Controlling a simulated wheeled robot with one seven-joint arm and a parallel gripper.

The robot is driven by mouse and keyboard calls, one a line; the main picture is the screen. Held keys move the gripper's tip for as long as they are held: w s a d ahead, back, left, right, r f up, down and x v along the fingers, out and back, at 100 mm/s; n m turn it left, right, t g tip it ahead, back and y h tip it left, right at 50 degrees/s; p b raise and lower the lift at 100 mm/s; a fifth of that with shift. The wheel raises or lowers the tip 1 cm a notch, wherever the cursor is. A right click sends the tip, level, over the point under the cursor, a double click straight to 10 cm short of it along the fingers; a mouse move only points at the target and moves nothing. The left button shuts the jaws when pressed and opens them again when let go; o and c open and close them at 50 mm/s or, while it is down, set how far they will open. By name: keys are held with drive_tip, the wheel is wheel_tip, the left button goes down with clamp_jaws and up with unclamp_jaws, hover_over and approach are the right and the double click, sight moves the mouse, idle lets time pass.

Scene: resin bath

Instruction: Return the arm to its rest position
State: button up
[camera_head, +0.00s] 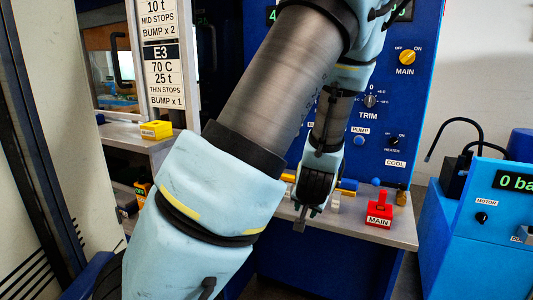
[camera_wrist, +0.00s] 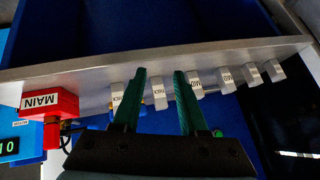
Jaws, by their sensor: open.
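My arm crosses the middle of the head view, bent and reaching down to the machine. My gripper (camera_head: 305,215) hangs at the front of the grey metal shelf in the head view. In the wrist view my gripper (camera_wrist: 159,73) is open, its two green fingers apart with nothing held between them. I cannot tell whether the fingers touch any block.
The red MAIN valve (camera_head: 379,211) stands on the shelf right of my gripper and shows in the wrist view (camera_wrist: 45,103). The blue control panel (camera_head: 405,110) rises behind. A blue pump unit (camera_head: 480,235) stands right. A yellow block (camera_head: 156,130) lies on the left counter.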

drive_tip(key=s+a+r+n+g, duration=0.2)
drive_tip(key=s+a+r+g, duration=0.1)
drive_tip(key=s+a, duration=0.3)
drive_tip(key=s+a+r+n+g+p, duration=0.1)
drive_tip(key=s+a+r+n+g, duration=0.1)
drive_tip(key=s+a, duration=0.4)
drive_tip(key=a+r+g, duration=0.1)
drive_tip(key=a+r, duration=0.1)
drive_tip(key=a, duration=0.3)
drive_tip(key=shift+s+a+r+n, duration=0.25)
drive_tip(key=shift+s+n, duration=0.05)
drive_tip(key=shift+s, duration=0.05)
